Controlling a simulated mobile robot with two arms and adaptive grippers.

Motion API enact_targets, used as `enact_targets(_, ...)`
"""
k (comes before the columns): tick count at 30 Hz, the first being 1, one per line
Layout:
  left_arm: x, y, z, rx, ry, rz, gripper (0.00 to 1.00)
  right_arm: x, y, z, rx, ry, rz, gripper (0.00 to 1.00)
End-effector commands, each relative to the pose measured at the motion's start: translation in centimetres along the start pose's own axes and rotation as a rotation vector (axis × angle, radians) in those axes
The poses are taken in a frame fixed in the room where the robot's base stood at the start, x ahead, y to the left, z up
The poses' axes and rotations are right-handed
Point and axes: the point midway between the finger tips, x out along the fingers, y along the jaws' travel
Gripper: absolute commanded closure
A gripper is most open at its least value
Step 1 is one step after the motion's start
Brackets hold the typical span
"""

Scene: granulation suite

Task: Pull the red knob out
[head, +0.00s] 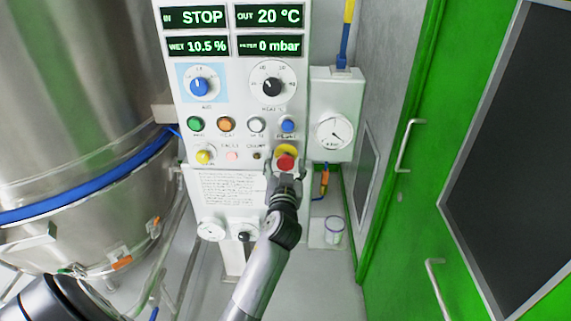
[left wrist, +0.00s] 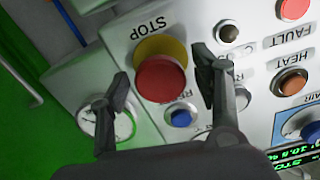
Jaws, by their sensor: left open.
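The red knob (head: 286,162) sits on a yellow collar (head: 289,149) at the lower right of the white control panel (head: 180,140). In the left wrist view, the red knob (left wrist: 161,82) stands out from its yellow collar (left wrist: 168,46), beside the word STOP. My left gripper (head: 284,170) is open at the knob, with one finger on each side. In the left wrist view the left gripper (left wrist: 162,78) shows gaps between both fingers and the knob. My right gripper is not in view.
A blue button (left wrist: 180,117) is close below the knob in the wrist view. A gauge box (head: 335,115) stands right of the panel. A large steel vessel (head: 75,90) fills the left, and a green door (head: 420,180) stands at the right.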

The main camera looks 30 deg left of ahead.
Motion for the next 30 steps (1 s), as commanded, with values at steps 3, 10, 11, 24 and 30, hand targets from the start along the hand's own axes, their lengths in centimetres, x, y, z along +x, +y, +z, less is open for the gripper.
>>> enact_targets(3,0.0,0.0,0.0,0.0,0.0,0.0,0.41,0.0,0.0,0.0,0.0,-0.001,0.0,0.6)
enact_targets(10,-0.6,0.0,0.0,-0.002,-0.001,0.001,0.41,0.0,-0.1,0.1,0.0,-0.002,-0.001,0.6)
enact_targets(11,-0.9,0.1,0.1,-0.003,-0.001,0.001,0.41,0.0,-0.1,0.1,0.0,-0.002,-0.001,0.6)
enact_targets(24,-7.1,0.0,0.1,-0.001,-0.001,0.0,0.41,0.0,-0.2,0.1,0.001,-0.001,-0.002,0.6)
enact_targets(30,-7.5,0.0,0.1,0.001,-0.001,0.0,0.41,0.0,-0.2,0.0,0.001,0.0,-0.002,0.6)
